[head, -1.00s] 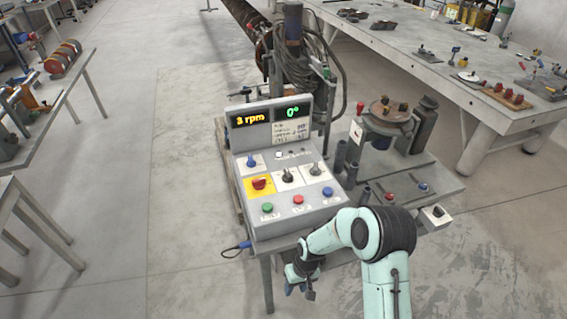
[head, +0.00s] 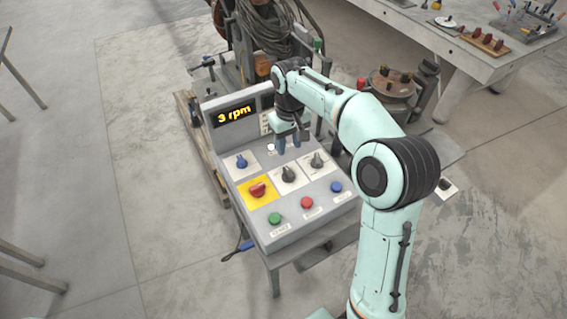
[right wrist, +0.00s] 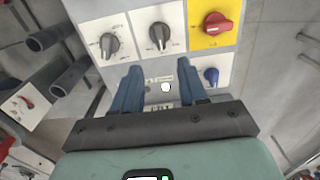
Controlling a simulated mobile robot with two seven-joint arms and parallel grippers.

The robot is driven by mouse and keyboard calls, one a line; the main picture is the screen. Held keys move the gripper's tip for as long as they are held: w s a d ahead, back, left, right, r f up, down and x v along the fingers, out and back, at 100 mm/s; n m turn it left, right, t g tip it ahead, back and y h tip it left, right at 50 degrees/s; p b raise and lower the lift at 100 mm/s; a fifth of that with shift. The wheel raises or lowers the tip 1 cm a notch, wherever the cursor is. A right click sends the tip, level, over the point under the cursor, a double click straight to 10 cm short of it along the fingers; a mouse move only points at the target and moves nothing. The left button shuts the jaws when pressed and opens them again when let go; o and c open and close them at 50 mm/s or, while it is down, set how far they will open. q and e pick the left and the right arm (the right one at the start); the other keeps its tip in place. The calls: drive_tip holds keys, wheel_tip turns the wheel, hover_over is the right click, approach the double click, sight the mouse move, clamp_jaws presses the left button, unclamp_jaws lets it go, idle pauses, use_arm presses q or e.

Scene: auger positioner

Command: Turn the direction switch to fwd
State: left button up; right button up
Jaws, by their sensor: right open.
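The control panel (head: 233,202) carries a blue knob (head: 241,161), a red knob on a yellow plate (head: 258,189) and two black knobs on white plates, a middle one (head: 288,174) and a right one (head: 317,160). Their labels are too small to read, so I cannot tell which is the direction switch. My right gripper (head: 289,144) is open and empty above the panel, behind the black knobs. In the right wrist view its fingers (right wrist: 160,66) point toward the middle black knob (right wrist: 159,36), apart from it. The right black knob (right wrist: 109,45) shows there too.
Green (head: 274,219), red (head: 307,203) and blue (head: 336,187) push buttons line the panel's front. A display (head: 234,115) reading 3 rpm stands upright behind. A small white button (right wrist: 165,87) lies between the fingers' lines.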

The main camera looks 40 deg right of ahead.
sight(289, 171)
wheel_tip(289, 171, down, 12)
drive_tip(key=shift+s+r+b, duration=0.1)
drive_tip(key=shift+b, duration=0.55)
use_arm(q)
drive_tip(key=shift+s+f, duration=0.8)
drive_tip(key=shift+f, duration=0.15)
use_arm(e)
clamp_jaws()
